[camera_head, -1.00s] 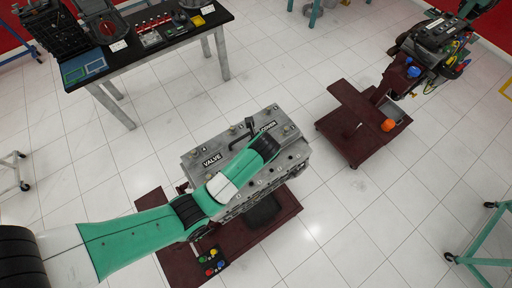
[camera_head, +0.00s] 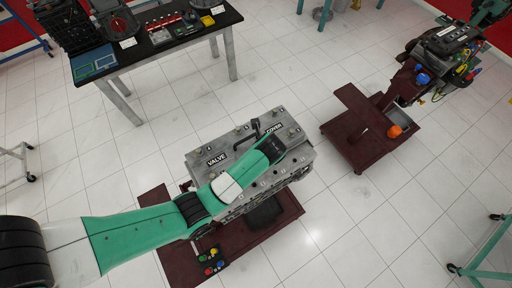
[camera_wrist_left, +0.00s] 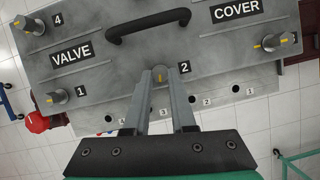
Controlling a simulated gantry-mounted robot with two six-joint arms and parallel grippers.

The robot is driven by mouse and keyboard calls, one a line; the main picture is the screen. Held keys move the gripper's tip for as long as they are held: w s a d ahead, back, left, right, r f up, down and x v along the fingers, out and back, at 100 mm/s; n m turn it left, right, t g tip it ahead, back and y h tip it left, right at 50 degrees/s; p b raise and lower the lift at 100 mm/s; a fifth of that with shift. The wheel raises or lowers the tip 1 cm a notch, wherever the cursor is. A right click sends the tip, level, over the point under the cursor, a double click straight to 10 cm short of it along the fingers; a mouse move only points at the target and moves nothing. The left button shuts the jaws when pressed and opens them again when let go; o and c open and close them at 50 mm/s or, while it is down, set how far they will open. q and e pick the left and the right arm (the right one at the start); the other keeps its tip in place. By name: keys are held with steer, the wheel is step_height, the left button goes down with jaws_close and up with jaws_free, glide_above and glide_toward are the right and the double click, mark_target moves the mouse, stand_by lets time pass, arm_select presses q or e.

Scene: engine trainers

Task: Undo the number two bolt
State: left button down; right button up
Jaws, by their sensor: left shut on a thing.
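The grey valve cover (camera_head: 206,150) sits on the engine stand, with a black handle on top and raised bolts marked by number plates. My left gripper (camera_wrist_left: 164,78) is shut on this bolt, one finger on each side. In the head view my left arm (camera_head: 229,188) reaches over the cover and hides the gripper and this bolt. My right gripper is in neither view.
Other bolts stand on the cover: number one (camera_wrist_left: 57,96), number four (camera_wrist_left: 32,26) and one at the right (camera_wrist_left: 284,41). The black handle (camera_wrist_left: 150,22) rises behind bolt two. A workbench (camera_head: 150,55) and a second engine stand (camera_head: 360,135) are apart, with free floor between.

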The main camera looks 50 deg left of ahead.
arm_select(q)
steer(key=n+g, duration=0.1)
steer(key=n, duration=0.2)
steer(key=shift+w+b, duration=0.2)
steer(key=shift+b, duration=0.15)
steer(key=n+g+b, duration=0.1)
steer(key=n, duration=0.1)
steer(key=n+b, duration=0.1)
steer(key=n, duration=0.1)
steer(key=shift+w+f+n+g+b, duration=0.1)
steer(key=shift+w+n+g+b, duration=0.1)
steer(key=shift+n+g+b, duration=0.15)
steer(key=shift+w+n+g+h+b, duration=0.1)
steer(key=shift+n+g+h+b, duration=0.2)
steer(key=shift+n+g+b, duration=0.65)
steer(key=shift+w+a+n+h+b, duration=0.15)
steer(key=shift+n+h+b, duration=0.25)
steer(key=shift+n, duration=1.7)
steer(key=c, duration=0.7)
jaws_free()
steer(key=shift+c, duration=0.2)
